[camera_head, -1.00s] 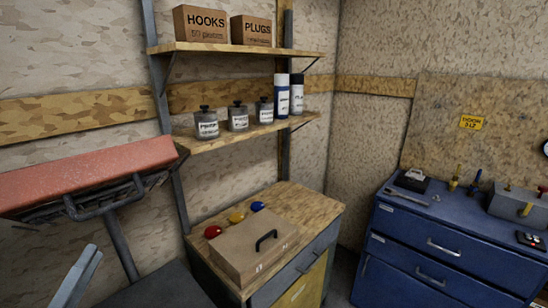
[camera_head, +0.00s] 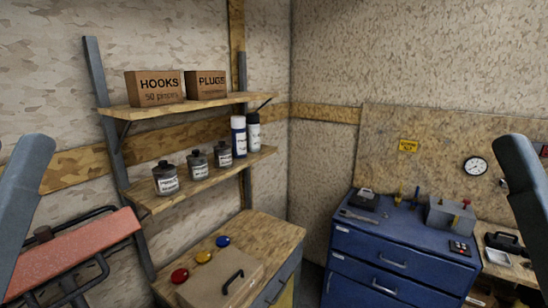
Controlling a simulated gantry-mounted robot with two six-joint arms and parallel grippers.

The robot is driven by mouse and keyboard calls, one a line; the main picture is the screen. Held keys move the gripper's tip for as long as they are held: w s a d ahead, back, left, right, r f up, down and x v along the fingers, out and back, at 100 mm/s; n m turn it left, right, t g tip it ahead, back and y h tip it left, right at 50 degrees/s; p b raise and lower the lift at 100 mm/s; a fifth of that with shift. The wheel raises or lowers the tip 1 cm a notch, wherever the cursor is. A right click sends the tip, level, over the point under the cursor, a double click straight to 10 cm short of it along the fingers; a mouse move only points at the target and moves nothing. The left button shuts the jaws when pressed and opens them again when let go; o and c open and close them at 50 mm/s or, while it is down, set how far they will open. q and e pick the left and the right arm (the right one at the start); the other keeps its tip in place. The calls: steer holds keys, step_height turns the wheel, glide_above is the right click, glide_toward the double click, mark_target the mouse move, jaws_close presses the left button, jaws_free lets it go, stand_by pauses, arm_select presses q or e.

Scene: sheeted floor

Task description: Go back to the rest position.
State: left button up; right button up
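No gripper shows in the head view. A grey link of my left arm comes in at the left edge, and a grey link of my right arm comes in at the right edge. Both links stand raised and slanted, clear of the furniture. Their gripper ends are outside the picture, so what they hold is hidden.
A wooden-topped cabinet (camera_head: 276,231) bears a brown case (camera_head: 209,283) and red, yellow and blue round things. Above are shelves with boxes, jars and cans. A red-topped rack (camera_head: 70,262) is at left. A blue drawer cabinet (camera_head: 395,262) with tools stands at right.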

arm_select(q)
step_height(320, 180, up, 22)
steer(key=r+p, duration=0.1)
steer(key=p, duration=1.8)
arm_select(e)
step_height(320, 180, up, 23)
arm_select(q)
step_height(320, 180, down, 47)
steer(key=b, duration=4.6)
steer(key=shift+r, duration=0.2)
arm_select(e)
step_height(320, 180, down, 46)
steer(key=shift+f, duration=0.25)
